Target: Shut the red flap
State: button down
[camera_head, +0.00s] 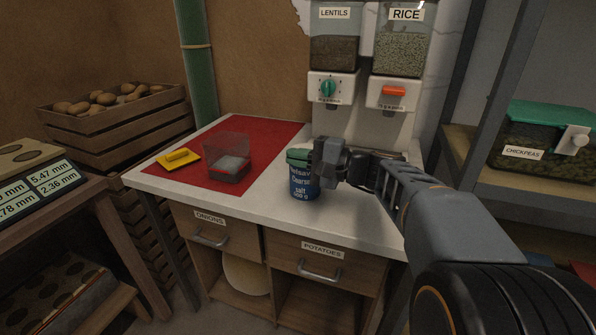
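An orange-red bar (393,91), the only red flap-like part I can make out, lies about level on the white front of the RICE dispenser (403,46). I cannot tell whether it is open or shut. My gripper (318,160) is below and left of it, at the upper right side of a blue salt can (303,184) with a green top (297,156). The gripper's fingers are dark and small here, and I cannot tell whether they touch or hold the can. The can stands upright on the white counter (355,215).
A LENTILS dispenser (334,50) with a green knob (328,88) stands left of the rice. A clear container (228,158) and a yellow object (179,158) are on a red mat (262,134). A shelf with a chickpeas box (535,140) is at right.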

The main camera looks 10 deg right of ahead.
jog(key=shift+f+n+b, duration=0.75)
jog(key=shift+n+b, duration=0.35)
jog(key=shift+b, duration=0.7)
jog(key=shift+r, duration=0.15)
jog(key=c, duration=1.3)
grip_release()
jog(key=p+v, duration=0.2)
jog(key=v, duration=1.1)
jog(key=shift+s+d+p, duration=0.3)
jog(key=shift+p, duration=0.1)
jog(key=shift+a, duration=0.1)
